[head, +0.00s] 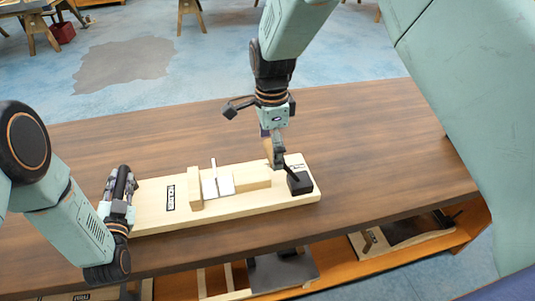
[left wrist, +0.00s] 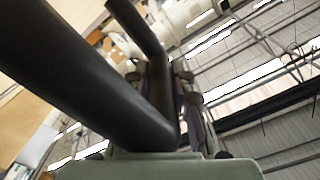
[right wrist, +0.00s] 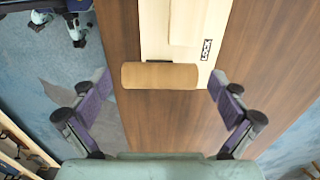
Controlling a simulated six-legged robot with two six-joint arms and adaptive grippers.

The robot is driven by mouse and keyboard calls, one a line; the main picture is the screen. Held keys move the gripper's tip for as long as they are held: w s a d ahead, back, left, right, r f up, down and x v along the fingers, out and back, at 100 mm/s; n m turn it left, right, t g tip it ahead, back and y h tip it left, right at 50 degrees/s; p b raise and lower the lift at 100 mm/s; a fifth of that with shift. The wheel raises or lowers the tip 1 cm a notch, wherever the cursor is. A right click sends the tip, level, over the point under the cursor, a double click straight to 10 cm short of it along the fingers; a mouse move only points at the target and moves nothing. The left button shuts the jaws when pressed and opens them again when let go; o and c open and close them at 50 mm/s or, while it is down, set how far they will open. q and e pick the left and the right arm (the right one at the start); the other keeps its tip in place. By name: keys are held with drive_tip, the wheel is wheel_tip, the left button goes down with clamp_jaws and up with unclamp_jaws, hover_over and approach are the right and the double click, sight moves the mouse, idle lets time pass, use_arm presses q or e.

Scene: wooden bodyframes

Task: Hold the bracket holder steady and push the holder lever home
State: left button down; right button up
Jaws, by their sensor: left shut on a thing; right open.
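The bracket holder (head: 250,205) is a pale wooden board on the table, with a HOLDER label near its left and a LOCK label at its right end. A white bracket (head: 217,186) sits in it. My left gripper (head: 119,205) is shut on a black handle (head: 122,183) at the board's left end; the handle fills much of the left wrist view (left wrist: 90,75). The holder lever rises from a black block (head: 300,183); its wooden grip (head: 268,149) stands raised. My right gripper (head: 275,140) is open around the grip, which shows between its fingers in the right wrist view (right wrist: 160,76).
The brown table (head: 350,130) is clear behind and right of the board. A lower shelf (head: 360,262) with wooden and dark parts runs below the front edge. Sawhorses (head: 190,14) stand on the blue floor far behind.

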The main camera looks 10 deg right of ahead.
wheel_tip(320, 180, up, 10)
drive_tip(key=shift+f, duration=0.2)
use_arm(q)
drive_tip(key=shift+f, duration=0.1)
idle(0.8)
drive_tip(key=c, duration=1.1)
unclamp_jaws()
drive_tip(key=shift+o, duration=0.2)
drive_tip(key=shift+s, duration=0.1)
drive_tip(key=s, duration=1.1)
drive_tip(key=shift+s, duration=0.35)
drive_tip(key=w, duration=1.2)
use_arm(e)
drive_tip(key=shift+f, duration=1.1)
